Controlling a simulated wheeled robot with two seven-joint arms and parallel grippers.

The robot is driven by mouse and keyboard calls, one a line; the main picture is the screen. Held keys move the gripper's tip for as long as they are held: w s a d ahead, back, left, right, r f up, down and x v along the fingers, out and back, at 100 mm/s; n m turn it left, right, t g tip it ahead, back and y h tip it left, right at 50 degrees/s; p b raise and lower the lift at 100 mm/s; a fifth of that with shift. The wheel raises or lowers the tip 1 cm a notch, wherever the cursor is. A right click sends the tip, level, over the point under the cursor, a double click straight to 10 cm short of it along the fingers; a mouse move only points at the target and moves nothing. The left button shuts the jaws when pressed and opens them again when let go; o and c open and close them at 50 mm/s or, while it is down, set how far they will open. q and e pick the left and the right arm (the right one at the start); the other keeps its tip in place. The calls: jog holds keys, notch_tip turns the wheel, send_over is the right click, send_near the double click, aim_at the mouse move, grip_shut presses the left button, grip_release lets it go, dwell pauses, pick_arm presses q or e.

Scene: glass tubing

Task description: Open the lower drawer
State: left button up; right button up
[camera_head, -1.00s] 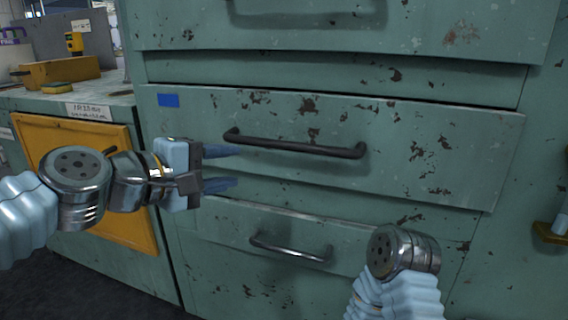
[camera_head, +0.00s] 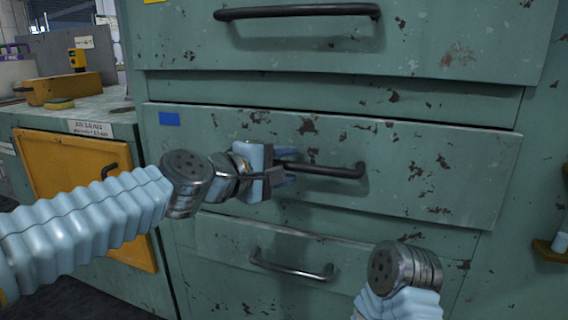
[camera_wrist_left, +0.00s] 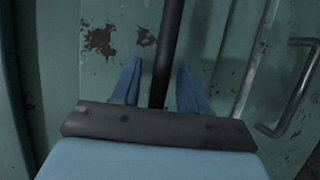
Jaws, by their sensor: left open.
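The green cabinet has stacked drawers. The drawer with a blue tag (camera_head: 169,118) has a black bar handle (camera_head: 335,171). The drawer below it (camera_head: 225,240) has a metal bar handle (camera_head: 290,268) and looks shut. My left gripper (camera_head: 288,172) is at the left part of the black handle. In the left wrist view the open blue fingers (camera_wrist_left: 158,88) stand on either side of the black bar (camera_wrist_left: 168,50), with gaps visible. The lower handle (camera_wrist_left: 298,90) shows at the right there, clear of the fingers. My right arm shows at the lower right, but its gripper is not visible.
An upper drawer (camera_head: 430,40) with a black handle (camera_head: 300,12) is above. A yellow cabinet door (camera_head: 65,165) and a counter (camera_head: 110,100) with a yellow box (camera_head: 70,88) are at the left. A brass fitting (camera_head: 548,249) sits at the right edge.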

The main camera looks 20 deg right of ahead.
pick_arm(q)
grip_shut()
dwell(0.5)
